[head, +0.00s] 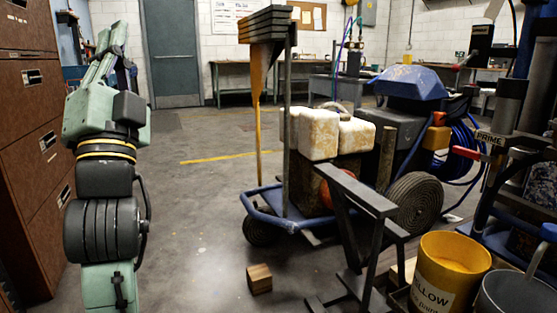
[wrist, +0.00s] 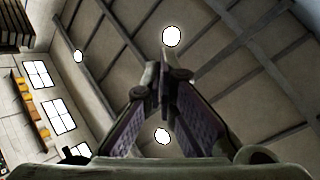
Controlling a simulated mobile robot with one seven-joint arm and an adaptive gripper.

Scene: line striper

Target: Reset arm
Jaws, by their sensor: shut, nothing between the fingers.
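My arm stands upright at the left of the head view, with pale green and dark grey links. In the wrist view my gripper (wrist: 163,78) points up toward the ceiling. Its two dark fingers with purple textured inner sides lean together and meet at the tips. Nothing is held between them.
Brown filing cabinets (head: 30,150) stand close left of my arm. The line striper cart (head: 265,200), yellow bucket (head: 448,268) and dark metal stand (head: 360,205) crowd the right. A wooden block (head: 259,279) lies on the floor. Open floor (head: 195,200) lies between.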

